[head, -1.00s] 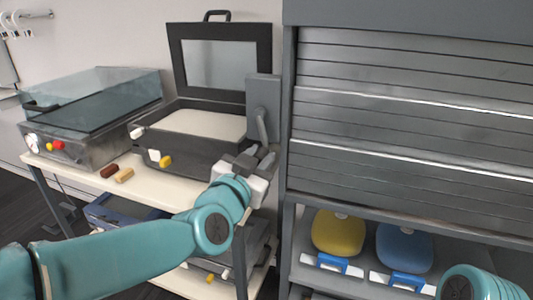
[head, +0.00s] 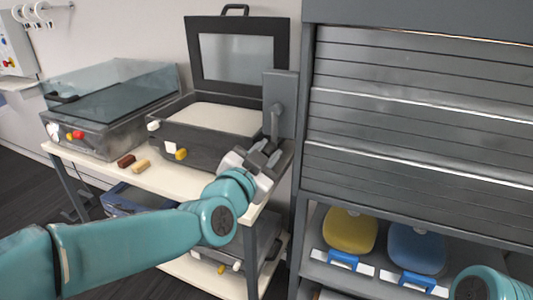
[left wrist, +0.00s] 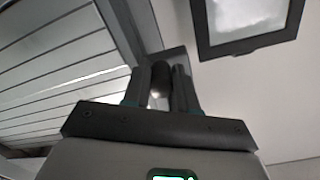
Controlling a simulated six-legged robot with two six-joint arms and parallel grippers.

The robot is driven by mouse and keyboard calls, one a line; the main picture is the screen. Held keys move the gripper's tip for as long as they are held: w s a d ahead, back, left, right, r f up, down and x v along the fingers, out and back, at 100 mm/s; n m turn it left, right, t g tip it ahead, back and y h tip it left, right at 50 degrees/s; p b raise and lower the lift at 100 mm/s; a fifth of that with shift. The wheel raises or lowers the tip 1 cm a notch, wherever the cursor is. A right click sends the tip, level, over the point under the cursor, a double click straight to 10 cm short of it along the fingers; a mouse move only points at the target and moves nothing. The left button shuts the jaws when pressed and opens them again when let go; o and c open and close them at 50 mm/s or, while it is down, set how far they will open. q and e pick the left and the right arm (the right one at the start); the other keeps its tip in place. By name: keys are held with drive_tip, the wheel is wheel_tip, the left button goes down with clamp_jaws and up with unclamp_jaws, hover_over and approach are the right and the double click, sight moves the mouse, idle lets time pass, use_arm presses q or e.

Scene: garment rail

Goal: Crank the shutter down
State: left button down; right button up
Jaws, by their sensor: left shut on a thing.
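The grey slatted shutter (head: 420,125) covers most of the cabinet opening on the right in the head view; it also shows at left in the left wrist view (left wrist: 60,75). The crank's grey box (head: 284,92) is mounted beside the shutter's left post. Its arm (head: 275,122) hangs down from the hub. My left gripper (head: 270,152) is at the lower end of this arm. In the left wrist view its fingers (left wrist: 160,88) are shut around the dark crank handle (left wrist: 160,80), largely hidden between them. My right arm shows at the lower right edge, its gripper out of view.
A lidded machine with its lid open (head: 215,115) and a clear-covered machine (head: 105,110) stand on a bench at left. Under the shutter, a shelf holds a yellow item (head: 350,232) and a blue item (head: 415,248). Two small handles (head: 140,166) lie near the bench edge.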

use_arm(q)
drive_tip(key=c, duration=0.9)
unclamp_jaws()
drive_tip(key=shift+s, duration=0.1)
drive_tip(key=v, duration=1.6)
drive_tip(key=shift+s+a, duration=0.1)
drive_tip(key=shift+a, duration=0.05)
